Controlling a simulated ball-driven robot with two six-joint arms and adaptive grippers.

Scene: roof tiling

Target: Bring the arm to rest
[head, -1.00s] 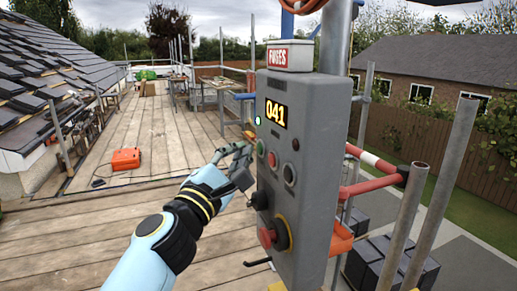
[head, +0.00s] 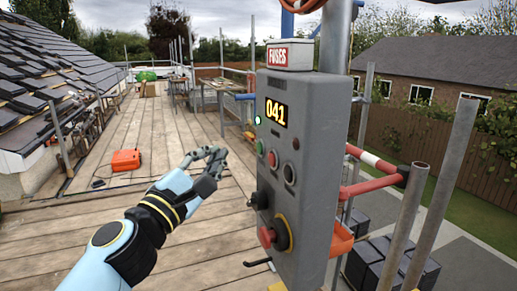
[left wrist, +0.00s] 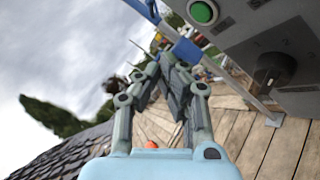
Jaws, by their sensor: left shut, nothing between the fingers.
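My left gripper (head: 212,155) is shut and empty. It hangs in the air over the scaffold boards, to the left of the grey control box (head: 285,225) and apart from it. The left wrist view shows its fingers (left wrist: 172,62) closed together. The box has a display reading 041 (head: 276,114), a lit green lamp (head: 258,120), a green button (head: 261,148), a red button (head: 272,159), a black knob (head: 259,200) and a large red knob (head: 268,236). The green button also shows in the left wrist view (left wrist: 202,12). My right gripper is not in view.
A white FUSES box (head: 290,55) sits on top of the control box. An orange case (head: 126,159) lies on the boards (head: 150,130). The tiled roof (head: 40,75) is at the left. Red rails (head: 375,185) and grey poles (head: 405,225) stand at the right.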

